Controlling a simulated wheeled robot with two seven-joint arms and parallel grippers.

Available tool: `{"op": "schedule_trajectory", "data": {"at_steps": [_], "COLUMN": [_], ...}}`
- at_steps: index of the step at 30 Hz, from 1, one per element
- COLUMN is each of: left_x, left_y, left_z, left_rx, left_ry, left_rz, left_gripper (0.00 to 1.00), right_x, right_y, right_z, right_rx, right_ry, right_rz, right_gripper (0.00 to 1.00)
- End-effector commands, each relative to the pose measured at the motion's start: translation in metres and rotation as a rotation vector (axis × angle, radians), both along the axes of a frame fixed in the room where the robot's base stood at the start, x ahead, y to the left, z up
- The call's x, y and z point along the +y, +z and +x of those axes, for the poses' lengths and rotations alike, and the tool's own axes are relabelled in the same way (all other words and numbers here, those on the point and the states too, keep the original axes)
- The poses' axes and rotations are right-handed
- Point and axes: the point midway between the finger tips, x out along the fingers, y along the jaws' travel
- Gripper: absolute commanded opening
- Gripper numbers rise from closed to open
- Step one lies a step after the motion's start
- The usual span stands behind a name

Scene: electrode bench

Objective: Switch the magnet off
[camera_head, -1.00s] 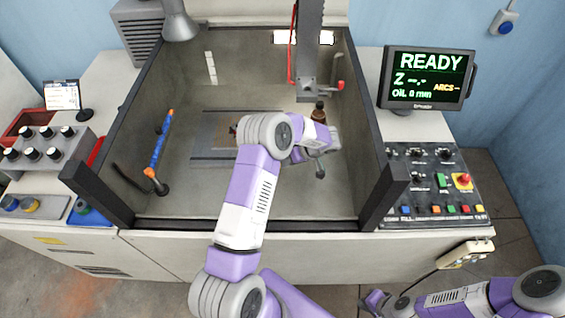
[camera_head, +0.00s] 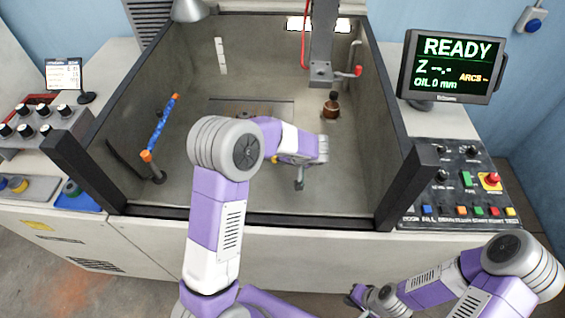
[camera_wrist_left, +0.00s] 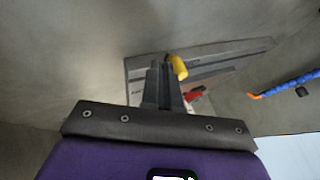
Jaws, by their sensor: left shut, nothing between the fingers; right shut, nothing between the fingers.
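A flat grey plate fixture, seemingly the magnet, lies on the tank floor; its far edge (camera_head: 250,102) shows behind my left arm, which hides most of it. In the left wrist view the plate (camera_wrist_left: 235,53) has a yellow knob-like piece (camera_wrist_left: 179,67) and a small red piece (camera_wrist_left: 194,95) near it. My left gripper (camera_wrist_left: 167,66) is shut and empty, its tips beside the yellow piece; I cannot tell whether they touch. My right gripper (camera_head: 356,297) is shut and empty, low in front of the bench.
Dark tank walls surround my left arm. A blue hose with orange ends (camera_head: 161,128) stands left; a brown copper-coloured piece (camera_head: 331,107) is at the back right under the machine head (camera_head: 321,72). The monitor (camera_head: 452,66) reads READY, above a control panel (camera_head: 462,182).

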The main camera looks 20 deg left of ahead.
Motion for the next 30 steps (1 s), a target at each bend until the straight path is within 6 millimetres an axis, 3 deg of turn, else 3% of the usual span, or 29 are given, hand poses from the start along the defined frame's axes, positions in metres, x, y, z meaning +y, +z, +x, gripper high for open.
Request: {"op": "schedule_trajectory", "data": {"at_steps": [18,30], "left_x": [-0.001,-0.038], "left_y": [0.003,0.060], "left_z": [-0.001,-0.013], "left_rx": [-0.002,-0.002], "left_ry": [-0.014,-0.017], "left_rz": [0.000,0.000], "left_gripper": [0.00,0.00], "right_x": [0.000,0.000], "right_y": [-0.002,0.012], "right_z": [0.000,0.000], "right_rx": [0.000,0.000], "right_ry": [0.000,0.000], "right_rz": [0.000,0.000], "right_gripper": [0.00,0.00]}}
